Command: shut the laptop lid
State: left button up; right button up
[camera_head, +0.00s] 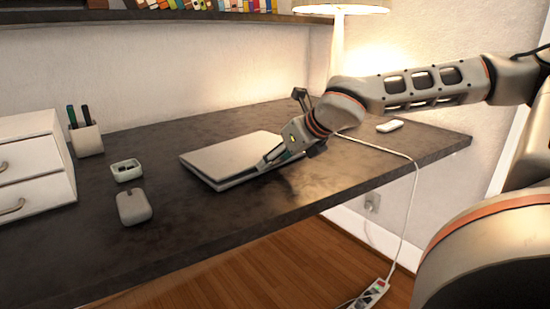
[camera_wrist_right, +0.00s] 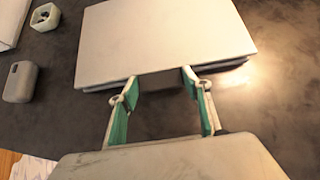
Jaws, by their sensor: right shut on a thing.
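The silver laptop (camera_head: 232,158) lies on the dark desk with its lid down over the base. In the right wrist view, the lid (camera_wrist_right: 165,40) looks flat and pale, and a thin dark gap shows beneath its edge at the right. My right gripper (camera_head: 280,152) is at the laptop's near right edge. In the wrist view, my right gripper's fingers (camera_wrist_right: 160,78) meet that edge, spaced apart and closed on it. The exact contact under the edge is hidden. My left gripper is not in view.
The dark desk (camera_head: 180,235) holds a grey rounded case (camera_head: 134,207), a small white dish (camera_head: 126,170), a pen cup (camera_head: 87,140) and white drawers (camera_head: 32,165) at left. A lamp (camera_head: 338,45) stands behind. A white item (camera_head: 390,126) and a cable (camera_head: 412,190) are at right.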

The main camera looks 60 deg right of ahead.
jog(key=shift+s+f, duration=0.1)
jog(key=shift+f, duration=0.15)
jog(key=o, duration=1.6)
jog(key=shift+r, duration=0.1)
jog(key=shift+r, duration=0.1)
jog(key=shift+s+r, duration=0.1)
jog(key=shift+r, duration=0.05)
jog(key=v, duration=1.1)
jog(key=shift+s, duration=0.2)
jog(key=shift+a+r, duration=0.1)
jog(key=shift+a, duration=0.05)
